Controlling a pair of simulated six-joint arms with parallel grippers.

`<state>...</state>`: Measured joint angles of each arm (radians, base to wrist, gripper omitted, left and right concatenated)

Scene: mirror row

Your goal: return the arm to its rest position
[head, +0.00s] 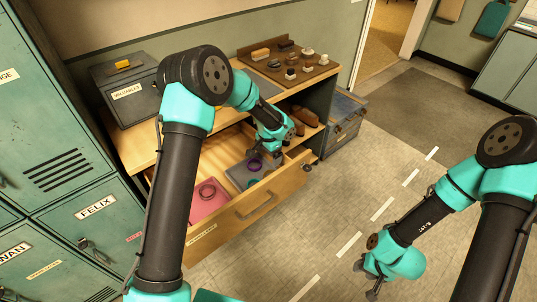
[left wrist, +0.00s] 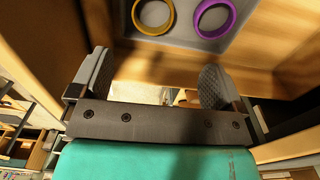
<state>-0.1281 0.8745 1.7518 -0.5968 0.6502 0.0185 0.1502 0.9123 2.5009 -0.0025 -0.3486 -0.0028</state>
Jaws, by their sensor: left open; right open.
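My left arm reaches over the open drawer (head: 230,215). My left gripper (head: 277,152) is above the drawer's right part, near its front edge. In the left wrist view its two grey fingers (left wrist: 156,80) stand wide apart with nothing between them. My right gripper (head: 368,282) is low over the floor at the lower right, apart from the furniture, and open and empty.
The drawer holds a pink tray (head: 208,203) with a ring and a grey tray (head: 236,176) with rings; purple (left wrist: 214,16) and yellow (left wrist: 153,16) rings show close up. A valuables box (head: 130,92) stands on the bench. Lockers (head: 50,110) are left; floor (head: 380,160) is clear.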

